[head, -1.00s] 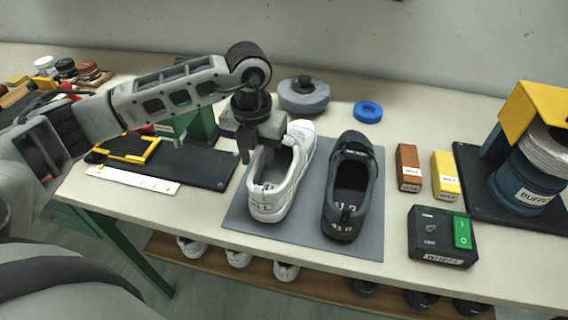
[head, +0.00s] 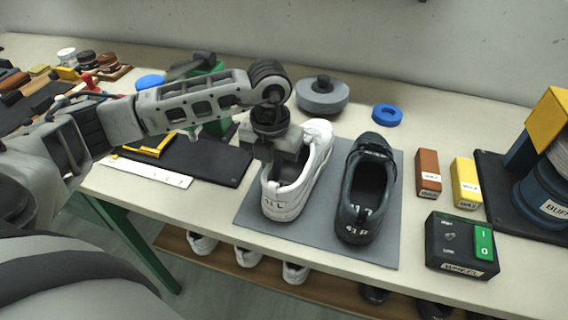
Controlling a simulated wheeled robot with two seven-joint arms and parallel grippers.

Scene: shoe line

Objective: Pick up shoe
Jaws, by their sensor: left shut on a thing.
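A white shoe (head: 291,200) stands at the left of a grey mat (head: 325,233) on the bench, its heel toward me. A black shoe (head: 361,207) stands beside it on the right of the mat. My left gripper (head: 272,166) is over the left side of the white shoe's opening, pointing down. It is shut on the white shoe's upper edge; the fingertips are partly hidden by the shoe. I cannot tell any gap between the shoe and the mat. My right gripper is not in view.
Right of the mat are a brown block (head: 427,170), a yellow block (head: 466,180) and a black switch box (head: 446,240). Behind are a grey round wheel (head: 323,95) and a blue ring (head: 387,114). A white ruler (head: 150,172) lies left. More shoes stand on a shelf below.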

